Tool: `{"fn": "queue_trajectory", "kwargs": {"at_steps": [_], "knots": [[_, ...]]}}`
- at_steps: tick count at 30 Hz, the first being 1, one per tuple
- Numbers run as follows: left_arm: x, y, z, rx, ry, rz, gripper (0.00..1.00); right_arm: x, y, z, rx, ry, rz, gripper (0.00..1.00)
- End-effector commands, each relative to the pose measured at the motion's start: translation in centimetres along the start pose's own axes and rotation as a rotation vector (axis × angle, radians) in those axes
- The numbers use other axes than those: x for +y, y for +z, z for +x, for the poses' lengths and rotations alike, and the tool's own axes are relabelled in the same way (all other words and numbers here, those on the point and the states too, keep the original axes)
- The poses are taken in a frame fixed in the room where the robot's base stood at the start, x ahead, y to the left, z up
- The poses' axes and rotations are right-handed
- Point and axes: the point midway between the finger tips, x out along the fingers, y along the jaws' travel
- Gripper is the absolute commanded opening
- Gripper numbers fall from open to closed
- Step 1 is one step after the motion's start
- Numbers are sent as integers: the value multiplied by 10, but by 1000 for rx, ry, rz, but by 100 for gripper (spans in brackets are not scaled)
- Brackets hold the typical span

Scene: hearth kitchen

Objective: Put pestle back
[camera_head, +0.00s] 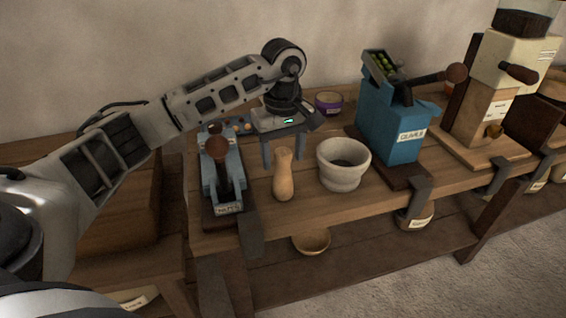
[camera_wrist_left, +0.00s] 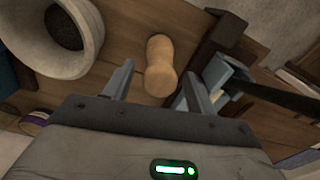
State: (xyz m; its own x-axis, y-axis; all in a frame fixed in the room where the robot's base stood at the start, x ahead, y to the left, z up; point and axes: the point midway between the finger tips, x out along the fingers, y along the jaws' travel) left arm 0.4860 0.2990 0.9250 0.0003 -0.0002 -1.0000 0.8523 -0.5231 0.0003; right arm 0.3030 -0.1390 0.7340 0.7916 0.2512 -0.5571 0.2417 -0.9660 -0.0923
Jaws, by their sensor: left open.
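The light wooden pestle (camera_head: 284,178) stands upright on the wooden bench, just left of the mortar. The pale stone mortar (camera_head: 342,165) stands on the bench, and its inside looks empty. My left gripper (camera_head: 284,151) is open behind the pestle, fingers on either side of its line, pointing down toward the bench. In the left wrist view the pestle (camera_wrist_left: 160,68) lies ahead between the two fingertips (camera_wrist_left: 156,84), not gripped. The mortar (camera_wrist_left: 62,40) is at upper left there. My right gripper is not in view.
A blue nut cracker (camera_head: 222,178) stands left of the pestle. A blue olive press (camera_head: 392,125) and a wooden grinder (camera_head: 487,100) stand to the right. A purple-banded bowl (camera_head: 328,102) is behind the mortar. A small wooden bowl (camera_head: 311,240) sits on the lower shelf.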

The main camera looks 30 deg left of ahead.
Motion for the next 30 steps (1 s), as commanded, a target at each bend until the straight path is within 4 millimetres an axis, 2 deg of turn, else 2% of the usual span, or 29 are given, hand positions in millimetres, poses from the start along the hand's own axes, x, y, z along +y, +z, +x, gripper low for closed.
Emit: {"fn": "queue_trajectory", "kwargs": {"at_steps": [1,6,12,17,30], "knots": [[1,-1,-13,4,5,-1,57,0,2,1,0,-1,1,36],[1,-1,-50,3,5,0,57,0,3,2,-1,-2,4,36],[0,0,-82,1,1,-1,57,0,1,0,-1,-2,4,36],[0,0,-91,0,0,-1,57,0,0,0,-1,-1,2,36],[0,0,-91,-1,-1,-1,57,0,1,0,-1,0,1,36]]}}
